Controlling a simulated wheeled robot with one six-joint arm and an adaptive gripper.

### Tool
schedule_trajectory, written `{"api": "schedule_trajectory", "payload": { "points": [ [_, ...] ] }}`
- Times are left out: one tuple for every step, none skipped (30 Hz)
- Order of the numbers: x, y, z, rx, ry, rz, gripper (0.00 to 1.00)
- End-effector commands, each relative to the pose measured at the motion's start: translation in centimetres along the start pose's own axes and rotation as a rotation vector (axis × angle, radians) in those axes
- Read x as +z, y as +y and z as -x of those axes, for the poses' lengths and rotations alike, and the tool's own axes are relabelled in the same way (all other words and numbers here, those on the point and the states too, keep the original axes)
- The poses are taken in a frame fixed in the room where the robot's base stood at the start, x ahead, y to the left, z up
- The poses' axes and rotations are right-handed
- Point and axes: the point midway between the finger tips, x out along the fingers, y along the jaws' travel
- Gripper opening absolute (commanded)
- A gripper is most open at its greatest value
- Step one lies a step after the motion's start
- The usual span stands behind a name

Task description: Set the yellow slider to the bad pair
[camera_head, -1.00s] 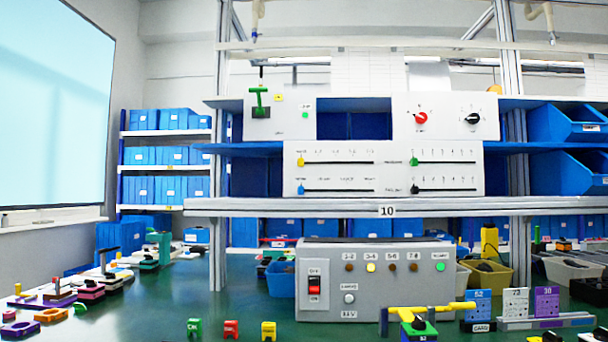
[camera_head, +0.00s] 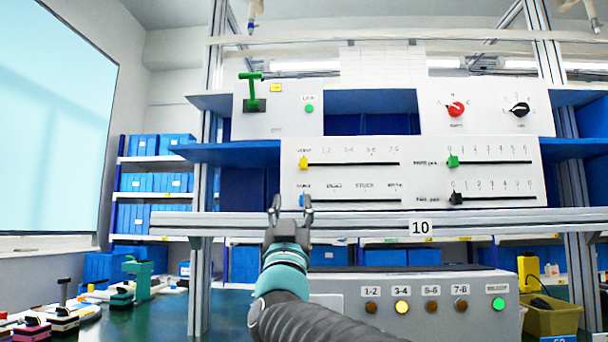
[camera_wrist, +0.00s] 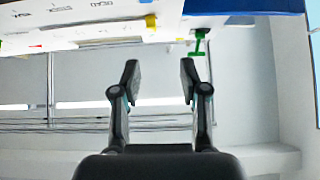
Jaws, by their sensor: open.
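The yellow slider (camera_head: 304,162) sits at the left end of the upper left track on the white panel, left of the labels 1-2 to 7-8. It also shows at the top of the wrist view (camera_wrist: 151,21). On the grey tester box, the 3-4 lamp (camera_head: 402,307) glows yellow. The 1-2 lamp (camera_head: 370,307), 5-6 lamp (camera_head: 431,306) and 7-8 lamp (camera_head: 461,305) are dark brown. My gripper (camera_head: 291,203) is open and empty, pointing up, below the yellow slider in the picture and apart from it. Its two fingers (camera_wrist: 158,68) stand apart in the wrist view.
The blue slider is partly hidden behind my gripper. Green (camera_head: 453,161) and black (camera_head: 456,198) sliders are on the right tracks. A green lever (camera_head: 251,90) and red (camera_head: 455,109) and black (camera_head: 520,109) knobs are above. A shelf edge (camera_head: 360,222) runs below the panel.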

Motion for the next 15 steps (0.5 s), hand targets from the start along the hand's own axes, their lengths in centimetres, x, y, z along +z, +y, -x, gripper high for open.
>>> {"api": "schedule_trajectory", "payload": {
  "points": [
    [0.0, 0.5, -0.8, 0.008, 0.001, 0.006, 0.44],
    [0.1, 0.8, -1.3, 0.011, 0.001, 0.009, 0.44],
    [0.2, 1.1, -2.0, 0.014, -0.001, 0.014, 0.44],
    [0.2, 1.4, -2.5, 0.016, 0.0, 0.016, 0.44],
    [0.2, 1.5, -3.1, 0.018, 0.0, 0.018, 0.44],
    [0.3, 1.7, -3.9, 0.02, -0.001, 0.02, 0.44],
    [0.3, 1.8, -4.5, 0.021, -0.001, 0.021, 0.44],
    [0.3, 1.9, -5.1, 0.022, 0.0, 0.021, 0.44],
    [0.3, 1.9, -5.9, 0.021, -0.001, 0.022, 0.44],
    [0.4, 1.9, -6.4, 0.021, -0.002, 0.022, 0.44],
    [0.3, 1.9, -7.0, 0.022, 0.0, 0.022, 0.44],
    [0.3, 1.9, -7.8, 0.021, -0.001, 0.022, 0.44],
    [0.4, 1.9, -8.3, 0.021, -0.002, 0.022, 0.44],
    [0.3, 1.9, -8.9, 0.021, 0.0, 0.022, 0.44],
    [0.3, 1.9, -9.6, 0.02, -0.001, 0.021, 0.44]
  ]
}}
